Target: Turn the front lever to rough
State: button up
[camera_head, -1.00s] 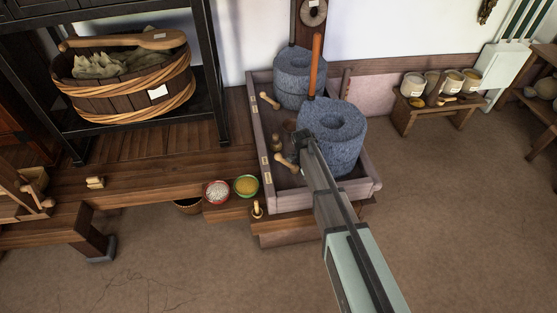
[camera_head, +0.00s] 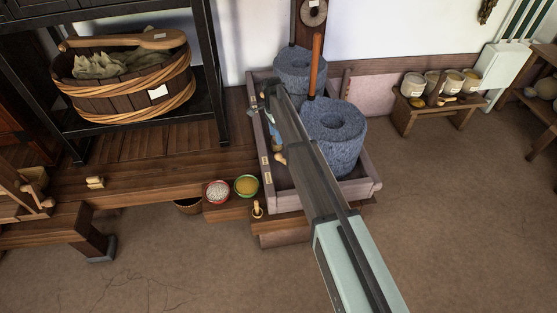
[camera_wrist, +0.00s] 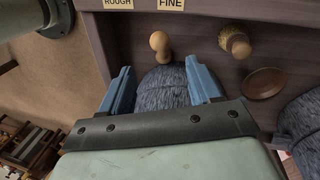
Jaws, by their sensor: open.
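The front lever (camera_wrist: 161,46) is a pale wooden handle with a rounded end. In the wrist view it lies below the FINE label (camera_wrist: 171,4), with the ROUGH label (camera_wrist: 118,3) to its left. In the head view the lever (camera_head: 281,159) shows beside the front quern stone (camera_head: 336,130), partly covered by my arm. My gripper (camera_wrist: 159,67) is open, its two blue fingers either side of the lever's line, with the lever just beyond the tips. In the head view my gripper (camera_head: 273,122) is over the tray's left side. I cannot tell any contact.
A ribbed wooden knob (camera_wrist: 235,42) and a dark round disc (camera_wrist: 265,83) sit right of the lever. The back quern stone (camera_head: 300,75) and an upright orange handle (camera_head: 316,65) stand close by. Bowls of white (camera_head: 217,190) and yellow (camera_head: 246,186) stuff sit outside the tray (camera_head: 372,188).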

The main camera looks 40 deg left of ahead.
aim_at(278, 156)
jog(key=f, duration=0.4)
jog(key=s+d+f, duration=0.1)
jog(key=f, duration=0.4)
jog(key=d+f, duration=0.1)
jog(key=f, duration=0.3)
jog(key=shift+s+d+f, duration=0.1)
jog(key=shift+s+f, duration=0.1)
jog(key=shift+s, duration=0.05)
jog(key=shift+c, duration=0.3)
grip_shut()
